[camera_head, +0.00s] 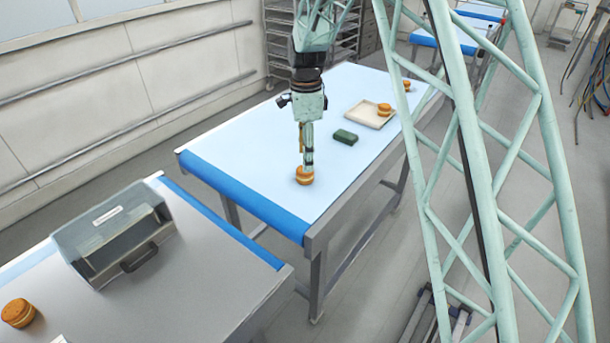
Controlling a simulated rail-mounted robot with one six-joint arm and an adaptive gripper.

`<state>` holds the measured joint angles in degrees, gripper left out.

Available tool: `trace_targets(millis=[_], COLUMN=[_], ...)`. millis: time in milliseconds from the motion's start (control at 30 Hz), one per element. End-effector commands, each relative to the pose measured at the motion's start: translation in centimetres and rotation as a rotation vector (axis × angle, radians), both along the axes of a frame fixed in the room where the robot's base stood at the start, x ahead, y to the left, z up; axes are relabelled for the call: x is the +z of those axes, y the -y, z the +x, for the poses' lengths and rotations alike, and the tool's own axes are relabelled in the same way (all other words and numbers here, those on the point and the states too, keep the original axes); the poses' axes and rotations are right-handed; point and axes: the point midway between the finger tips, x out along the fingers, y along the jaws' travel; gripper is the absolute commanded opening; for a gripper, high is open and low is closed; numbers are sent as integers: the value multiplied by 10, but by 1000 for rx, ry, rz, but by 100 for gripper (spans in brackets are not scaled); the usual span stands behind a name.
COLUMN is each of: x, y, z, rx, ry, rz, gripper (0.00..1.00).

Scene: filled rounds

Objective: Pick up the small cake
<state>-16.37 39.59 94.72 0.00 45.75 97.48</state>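A small round golden-brown cake (304,180) with a paler middle band is on the light blue table top near its front corner. My gripper (306,172) points straight down onto this cake from above. Its fingertips overlap the cake's top and right part in the picture. I see the fingers edge-on, so I cannot tell whether they grip the cake or only stand around it. Similar round cakes show on a pale tray (370,115), where one cake (385,108) sits at the right end, and behind it, where another cake (406,85) sits.
A dark green block (345,137) lies between my gripper and the tray. The blue table top left of my gripper is clear. A rack (278,50) stands behind.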

Motion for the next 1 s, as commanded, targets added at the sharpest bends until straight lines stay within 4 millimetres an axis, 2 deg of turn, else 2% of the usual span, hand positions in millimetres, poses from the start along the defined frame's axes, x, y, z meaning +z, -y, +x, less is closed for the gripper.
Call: trace_targets(millis=[200,733,1000], x=[-18,-23,-43], y=[0,0,-2], z=[0,0,0], rx=[0,0,0], ry=[1,0,-1], rz=[0,0,0], gripper=[51,51,51])
